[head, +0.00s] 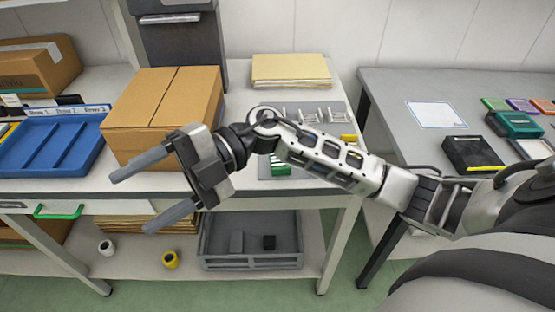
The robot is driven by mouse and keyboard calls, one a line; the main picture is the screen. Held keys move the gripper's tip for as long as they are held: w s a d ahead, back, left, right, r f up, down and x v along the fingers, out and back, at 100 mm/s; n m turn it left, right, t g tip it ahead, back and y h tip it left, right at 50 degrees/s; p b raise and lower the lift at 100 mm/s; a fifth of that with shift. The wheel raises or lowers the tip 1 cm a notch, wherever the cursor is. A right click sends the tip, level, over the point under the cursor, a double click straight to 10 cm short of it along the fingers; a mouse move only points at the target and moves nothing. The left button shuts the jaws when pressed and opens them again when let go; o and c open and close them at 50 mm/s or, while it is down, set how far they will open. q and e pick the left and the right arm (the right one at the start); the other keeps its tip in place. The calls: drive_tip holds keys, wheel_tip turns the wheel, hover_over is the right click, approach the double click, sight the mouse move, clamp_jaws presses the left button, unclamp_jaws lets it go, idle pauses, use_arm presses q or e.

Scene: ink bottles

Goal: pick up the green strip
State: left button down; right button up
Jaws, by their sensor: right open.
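A small green piece (281,170), which looks like the green strip, lies on the grey mat (334,106) near the front edge of the white table. My right forearm passes just above it in the picture and may hide part of it. My right gripper (130,204) is open and empty, its two fingers pointing left. It hangs in front of the table's front edge, below the cardboard box and well left of the green piece. My left gripper is out of view.
A cardboard box (163,110) and blue tray (50,146) crowd the table's left. White racks and a yellow piece (348,138) share the mat. Yellow folders (291,69) lie behind. A grey crate (250,258) sits on the lower shelf. A dark box (472,154) stands on the right table.

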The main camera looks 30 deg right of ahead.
drive_tip(key=d+f+n+h, duration=0.2)
drive_tip(key=d+f+h, duration=0.1)
drive_tip(key=d+h, duration=0.15)
drive_tip(key=m+t+h+b, duration=0.2)
drive_tip(key=m+h, duration=0.2)
drive_tip(key=h, duration=0.9)
hover_over(282, 169)
drive_tip(key=f, duration=0.7)
drive_tip(key=shift+s+a, duration=0.2)
drive_tip(key=shift+a, duration=0.15)
drive_tip(key=shift+w+d+f+p, duration=0.15)
drive_tip(key=shift+f+p, duration=0.1)
drive_tip(key=shift+f, duration=1.15)
drive_tip(key=shift+w+d+f+p, duration=0.1)
drive_tip(key=shift+d+f+p, duration=0.1)
drive_tip(key=shift+f, duration=1.2)
drive_tip(key=shift+c, duration=0.3)
drive_tip(key=c, duration=1)
